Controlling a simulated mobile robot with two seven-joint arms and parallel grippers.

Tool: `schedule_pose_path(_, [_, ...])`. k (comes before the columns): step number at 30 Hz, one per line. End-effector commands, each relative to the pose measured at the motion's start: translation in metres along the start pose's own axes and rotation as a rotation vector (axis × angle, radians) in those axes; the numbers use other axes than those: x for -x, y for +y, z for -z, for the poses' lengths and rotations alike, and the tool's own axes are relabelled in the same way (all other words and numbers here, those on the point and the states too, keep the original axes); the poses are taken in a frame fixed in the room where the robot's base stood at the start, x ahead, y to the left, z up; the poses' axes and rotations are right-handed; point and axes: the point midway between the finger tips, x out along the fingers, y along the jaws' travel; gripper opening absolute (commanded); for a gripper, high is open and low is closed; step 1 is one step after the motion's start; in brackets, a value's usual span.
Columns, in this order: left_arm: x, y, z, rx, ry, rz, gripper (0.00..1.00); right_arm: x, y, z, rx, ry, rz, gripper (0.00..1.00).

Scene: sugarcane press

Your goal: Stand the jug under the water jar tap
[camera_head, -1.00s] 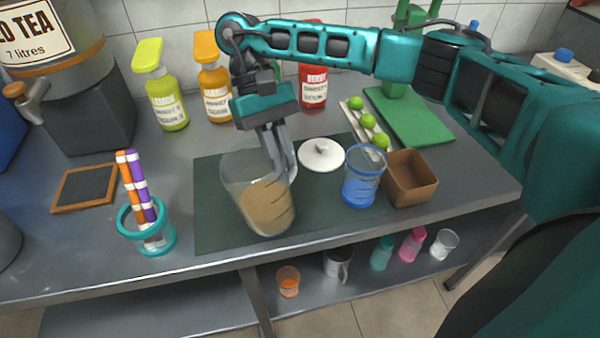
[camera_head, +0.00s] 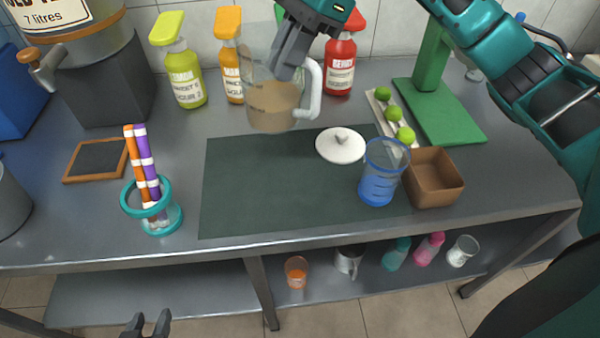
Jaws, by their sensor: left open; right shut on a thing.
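A clear jug (camera_head: 272,108) with light brown liquid and a pale handle hangs in the air above the back of the dark mat. My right gripper (camera_head: 287,62) is shut on it near the handle, coming from above. My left gripper (camera_head: 147,326) is open and empty at the bottom edge, low in front of the counter. No jar labelled water is in view.
A teal holder (camera_head: 160,218) with striped sticks and a small framed board (camera_head: 97,160) stand at left. Syrup bottles (camera_head: 186,78) line the wall. A white lid (camera_head: 340,146), blue measuring cup (camera_head: 379,185) and brown box (camera_head: 432,180) stand right. The dark mat (camera_head: 270,190) is largely clear.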

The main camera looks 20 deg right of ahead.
Motion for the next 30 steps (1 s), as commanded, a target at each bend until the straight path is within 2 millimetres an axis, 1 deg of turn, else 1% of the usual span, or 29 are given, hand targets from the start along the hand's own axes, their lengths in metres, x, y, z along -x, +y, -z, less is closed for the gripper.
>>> schedule_pose_path(3, [-0.003,0.000,0.002,0.000,0.008,-0.001,0.43,0.015,-0.003,-0.009,-0.157,0.019,0.104,0.00])
schedule_pose_path(9, [-0.005,0.001,0.002,0.000,0.012,-0.003,0.43,0.039,-0.006,-0.020,-0.422,0.055,0.256,0.00])
schedule_pose_path(15, [-0.006,0.001,-0.002,0.000,0.005,-0.005,0.43,0.057,-0.007,-0.026,-0.605,0.082,0.353,0.00])
schedule_pose_path(18, [-0.006,0.001,-0.003,0.000,0.004,-0.005,0.43,0.060,-0.007,-0.026,-0.655,0.091,0.376,0.00])
schedule_pose_path(20, [-0.007,0.002,-0.003,0.000,0.004,-0.005,0.43,0.059,-0.007,-0.025,-0.671,0.093,0.382,0.00])
schedule_pose_path(23, [-0.008,0.002,-0.006,0.001,0.002,-0.006,0.43,0.046,-0.006,-0.017,-0.682,0.096,0.384,0.00])
schedule_pose_path(30, [-0.013,0.005,-0.011,0.004,-0.001,-0.013,0.43,-0.008,-0.001,0.012,-0.682,0.097,0.380,0.00])
